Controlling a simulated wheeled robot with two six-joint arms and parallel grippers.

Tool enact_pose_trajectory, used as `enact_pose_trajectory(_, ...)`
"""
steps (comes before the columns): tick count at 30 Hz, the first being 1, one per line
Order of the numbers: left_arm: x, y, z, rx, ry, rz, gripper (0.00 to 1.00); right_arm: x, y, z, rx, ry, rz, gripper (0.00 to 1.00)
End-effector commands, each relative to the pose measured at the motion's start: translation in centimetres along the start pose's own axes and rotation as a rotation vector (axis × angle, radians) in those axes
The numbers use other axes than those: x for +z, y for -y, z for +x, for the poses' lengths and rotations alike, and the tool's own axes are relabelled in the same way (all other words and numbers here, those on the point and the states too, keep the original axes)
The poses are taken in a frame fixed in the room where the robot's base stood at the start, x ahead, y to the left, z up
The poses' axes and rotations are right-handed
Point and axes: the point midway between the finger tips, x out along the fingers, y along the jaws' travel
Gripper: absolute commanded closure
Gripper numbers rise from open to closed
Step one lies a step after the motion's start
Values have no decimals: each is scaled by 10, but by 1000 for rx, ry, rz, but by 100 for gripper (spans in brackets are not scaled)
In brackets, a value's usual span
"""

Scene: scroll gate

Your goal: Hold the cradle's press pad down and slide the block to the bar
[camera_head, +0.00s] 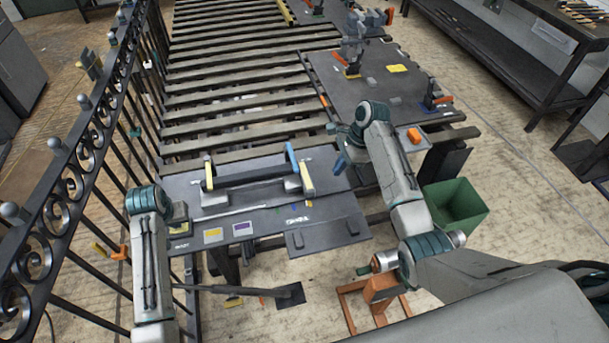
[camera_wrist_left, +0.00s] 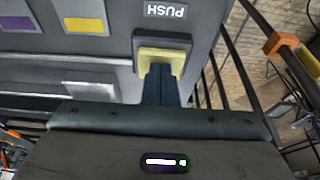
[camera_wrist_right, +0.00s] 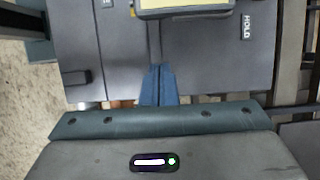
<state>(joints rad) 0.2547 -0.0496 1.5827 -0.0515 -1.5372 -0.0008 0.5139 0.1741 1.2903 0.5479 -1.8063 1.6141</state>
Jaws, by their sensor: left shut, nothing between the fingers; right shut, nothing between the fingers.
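My left gripper (camera_wrist_left: 160,72) is shut, its fingertips over a square yellow pad (camera_wrist_left: 163,60) in a dark frame beside the PUSH label; whether they touch cannot be told. In the head view this pad (camera_head: 180,228) is at the board's left front. My right gripper (camera_wrist_right: 158,74) is shut and empty in front of a slot, short of a pale yellow pad (camera_wrist_right: 182,4) beside the HOLD label. The head view shows this gripper (camera_head: 341,162) right of the upright yellow piece (camera_head: 307,180). A dark bar (camera_head: 245,174) spans the cradle. I cannot tell which part is the block.
Yellow (camera_head: 213,236) and purple (camera_head: 242,229) squares lie on the board's front. A black iron gate (camera_head: 75,165) stands close on the left. A green bin (camera_head: 456,208) is at the right. A second board (camera_head: 375,95) with parts lies behind.

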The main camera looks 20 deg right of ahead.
Motion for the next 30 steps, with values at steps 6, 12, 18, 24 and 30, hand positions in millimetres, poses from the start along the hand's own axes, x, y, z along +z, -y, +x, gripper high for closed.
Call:
enact_pose_trajectory(6,2,-1,2,2,4,0,100,-1,0,-42,-1,-2,0,100)
enact_pose_trajectory(12,2,-1,2,2,5,0,100,0,0,-58,2,-1,-6,82)
enact_pose_trajectory(18,2,-1,2,2,5,0,100,12,1,-53,7,-35,-155,51)
enact_pose_trajectory(24,2,-1,2,2,5,0,100,36,4,-41,35,-116,-501,51)
enact_pose_trajectory(30,2,-1,2,2,5,0,100,61,6,-34,94,-197,-869,51)
